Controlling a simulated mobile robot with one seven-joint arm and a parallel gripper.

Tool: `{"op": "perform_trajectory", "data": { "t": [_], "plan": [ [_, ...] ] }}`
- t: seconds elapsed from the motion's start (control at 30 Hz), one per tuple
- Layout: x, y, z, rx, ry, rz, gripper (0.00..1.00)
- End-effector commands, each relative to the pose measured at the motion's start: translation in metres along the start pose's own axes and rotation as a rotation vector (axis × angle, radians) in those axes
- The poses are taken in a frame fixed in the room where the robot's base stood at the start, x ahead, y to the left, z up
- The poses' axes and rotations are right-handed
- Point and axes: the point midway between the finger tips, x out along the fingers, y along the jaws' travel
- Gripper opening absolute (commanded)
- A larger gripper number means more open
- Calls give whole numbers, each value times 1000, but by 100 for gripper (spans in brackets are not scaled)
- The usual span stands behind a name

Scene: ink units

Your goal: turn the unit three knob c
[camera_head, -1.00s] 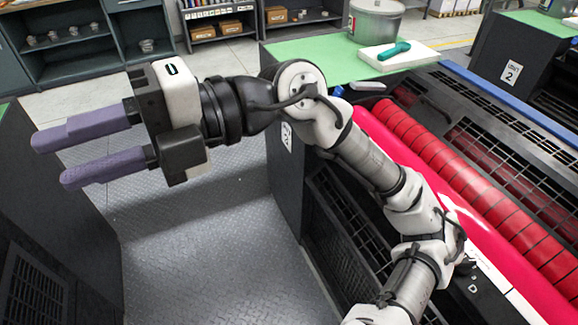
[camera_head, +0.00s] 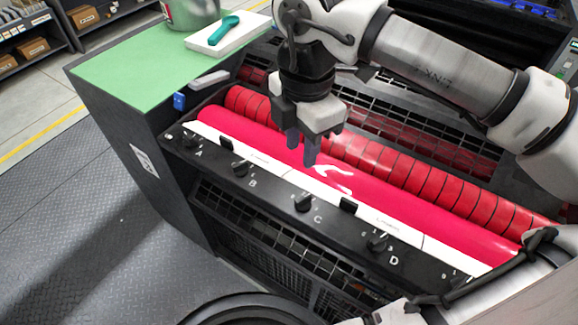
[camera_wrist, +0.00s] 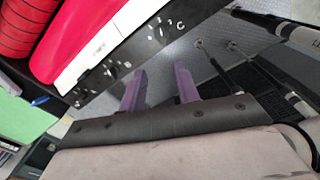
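Knob C (camera_head: 304,202) is a small black knob on the dark front panel (camera_head: 270,200) of the ink unit, just left of its white letter C. In the wrist view, knob C (camera_wrist: 159,31) shows beyond the fingers, near the top. My gripper (camera_head: 301,152) points down over the pink-red roller, above and behind knob C, and does not touch it. In the wrist view, my gripper's two purple fingers (camera_wrist: 160,88) are apart with nothing between them. The unit's number plate (camera_head: 145,160) is too blurred to read.
Knob B (camera_head: 240,168) and knob A (camera_head: 191,140) lie to the left, knob D (camera_head: 377,242) to the right. Small black blocks (camera_head: 348,205) stand up along the white strip. A green-topped cabinet (camera_head: 130,70) bears a pot and a teal tool. Floor is open at left.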

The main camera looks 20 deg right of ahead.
Motion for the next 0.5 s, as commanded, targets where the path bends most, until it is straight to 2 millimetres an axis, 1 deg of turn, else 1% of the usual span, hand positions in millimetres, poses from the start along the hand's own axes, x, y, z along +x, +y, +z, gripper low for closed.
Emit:
{"op": "perform_trajectory", "data": {
  "t": [0.03, 0.13, 0.27, 0.33, 0.4, 0.5],
  "plan": [
    [0, -3, 5, 22, -11, -8, 32],
    [3, -6, 8, 38, -19, -15, 32],
    [19, -6, 8, 37, -17, -16, 32],
    [32, -6, 7, 34, -16, -15, 32],
    [50, -6, 8, 35, -16, -14, 32],
    [73, -6, 8, 35, -15, -12, 32]
  ]
}}
